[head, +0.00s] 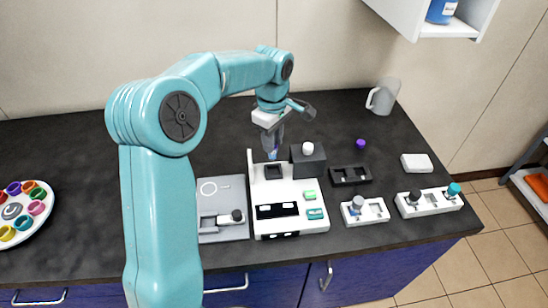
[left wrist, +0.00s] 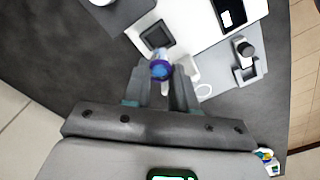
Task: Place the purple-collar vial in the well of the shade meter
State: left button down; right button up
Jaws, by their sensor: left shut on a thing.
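My left gripper (head: 272,144) is shut on a small vial, and it also shows in the left wrist view (left wrist: 161,82). The vial (left wrist: 159,70) has a blue-purple top between the fingertips; in the head view its blue lower part (head: 272,154) hangs below the fingers. The white shade meter (head: 285,190) stands on the counter under the gripper, with a dark square well (head: 273,172) near its back. The vial is close to the well, which also shows in the left wrist view (left wrist: 157,37); the exact height gap is hard to tell. My right gripper is not in view.
A dark block with a white knob (head: 308,160) stands right beside the meter's back. A grey device (head: 222,190) is on its left. A black rack (head: 350,176), white holders (head: 365,211), a purple cap (head: 361,144) and a jug (head: 383,97) are to the right.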

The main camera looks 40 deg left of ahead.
aim_at(274, 156)
pick_arm(q)
jog(key=shift+w+f, duration=0.2)
jog(key=shift+f, duration=1)
notch_tip(274, 156, down, 4)
jog(key=shift+f, duration=0.25)
jog(key=shift+s, duration=0.1)
jog(key=c, duration=1.1)
grip_release()
jog(key=shift+o, duration=1)
